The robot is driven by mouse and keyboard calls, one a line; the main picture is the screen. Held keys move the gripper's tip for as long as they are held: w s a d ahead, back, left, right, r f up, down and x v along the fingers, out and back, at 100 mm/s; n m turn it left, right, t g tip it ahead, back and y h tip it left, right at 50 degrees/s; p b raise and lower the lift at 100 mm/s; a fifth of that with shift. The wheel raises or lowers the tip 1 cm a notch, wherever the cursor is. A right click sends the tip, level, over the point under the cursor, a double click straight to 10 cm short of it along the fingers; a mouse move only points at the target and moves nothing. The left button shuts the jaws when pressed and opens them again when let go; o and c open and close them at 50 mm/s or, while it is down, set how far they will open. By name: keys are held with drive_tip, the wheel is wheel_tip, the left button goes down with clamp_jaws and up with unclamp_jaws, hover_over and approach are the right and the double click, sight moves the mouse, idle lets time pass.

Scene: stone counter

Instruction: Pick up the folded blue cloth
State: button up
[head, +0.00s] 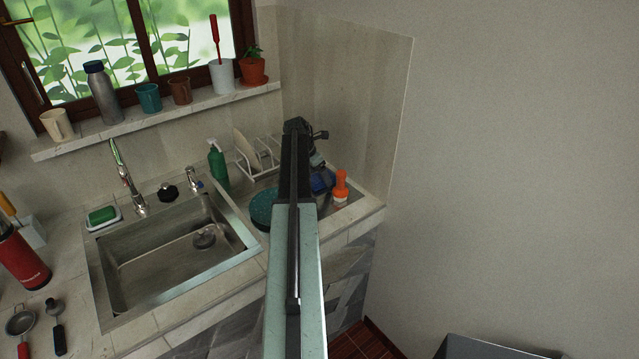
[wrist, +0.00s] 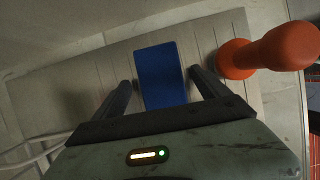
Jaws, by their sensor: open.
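The folded blue cloth (wrist: 161,75) shows in the wrist view as a flat blue rectangle on the pale grooved surface. My gripper (wrist: 160,88) is open, with one dark finger to the left of the cloth and one to the right. Gaps show between the fingers and the cloth, and I cannot tell the height of the fingertips above the surface. In the head view a part of the blue cloth (head: 322,181) shows beside my gripper (head: 318,160), and my arm hides some of the area.
A white dish rack (head: 257,160) is behind on the left. A teal round object (head: 262,208) and the sink (head: 175,255) lie left.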

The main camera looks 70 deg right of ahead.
sight(319, 177)
drive_tip(key=shift+f, duration=0.25)
drive_tip(key=shift+c, duration=0.3)
drive_tip(key=c, duration=1.4)
drive_tip(key=shift+r, duration=0.15)
wheel_tip(319, 177, up, 5)
drive_tip(key=p, duration=0.4)
drive_tip(key=shift+p, duration=0.35)
drive_tip(key=a, duration=0.5)
drive_tip(key=s+a, duration=0.1)
drive_tip(key=a, duration=0.4)
drive_tip(key=s+a, duration=0.1)
drive_tip(key=a, duration=0.5)
drive_tip(key=shift+s+r, duration=0.15)
drive_tip(key=shift+s, duration=0.1)
drive_tip(key=shift+d, duration=0.1)
